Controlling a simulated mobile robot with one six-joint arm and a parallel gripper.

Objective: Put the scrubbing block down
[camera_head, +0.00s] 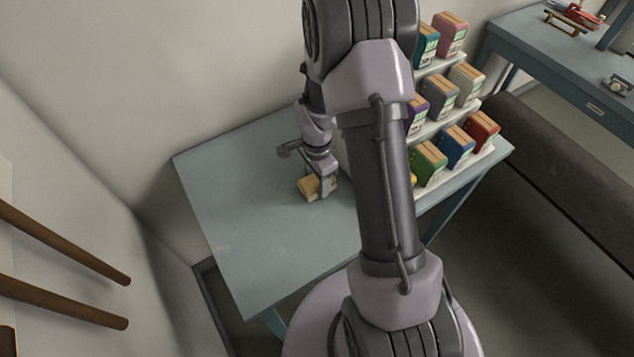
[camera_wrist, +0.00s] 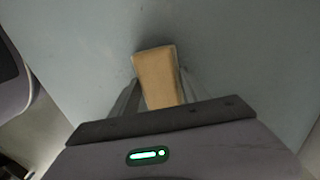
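The scrubbing block (camera_head: 308,187) is a tan block at my gripper (camera_head: 320,188), low over the blue-grey table (camera_head: 235,215). In the wrist view the block (camera_wrist: 157,76) sits between the two fingers of my gripper (camera_wrist: 157,92), one finger along each side. The fingers look closed against its sides. A dark shadow lies close beside the block on the table. I cannot tell whether its underside touches the table top. Part of the block is hidden by the gripper in the head view.
A white stepped rack (camera_head: 450,122) with several coloured boxes stands at the table's right end. The table's left and front part is bare. A wall runs behind. A second blue table (camera_head: 545,50) and a dark bench (camera_head: 560,165) are at the right.

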